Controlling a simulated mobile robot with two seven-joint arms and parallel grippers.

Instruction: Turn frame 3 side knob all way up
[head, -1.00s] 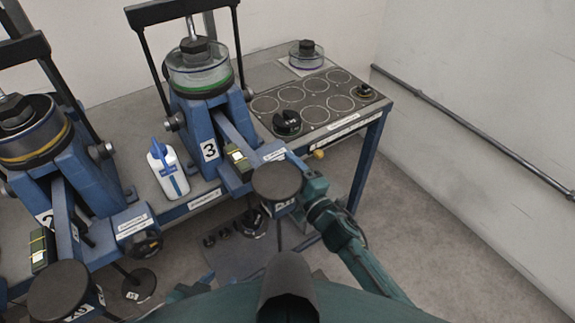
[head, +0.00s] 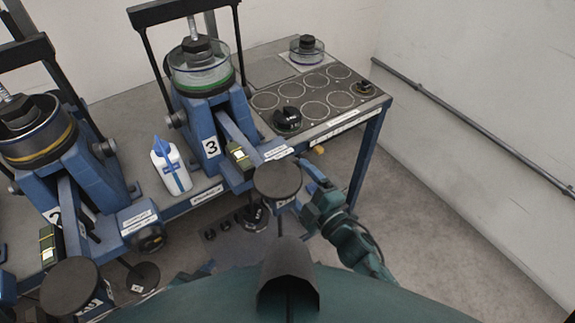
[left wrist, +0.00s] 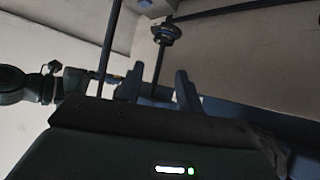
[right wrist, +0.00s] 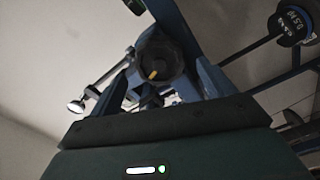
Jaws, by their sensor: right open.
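Frame 3 (head: 207,112) stands on the bench with a green-ringed clear dish on top. A round black disc (head: 277,180) in front of it hides its side knob in the head view. In the right wrist view a dark round knob (right wrist: 158,62) with a yellow mark shows ahead of my open right gripper (right wrist: 166,66), framed by its fingers. I cannot tell whether the fingers touch it. In the head view my right gripper (head: 312,176) is beside the disc's right edge. My left gripper (left wrist: 157,80) shows spread fingers with nothing held, below a hanging rod and weight.
Frame 2 (head: 90,170) stands at the left, with its own side knob (head: 151,240). A white bottle (head: 170,168) stands between the frames. A panel with round recesses (head: 318,95) lies on the bench at right. Floor is free on the right.

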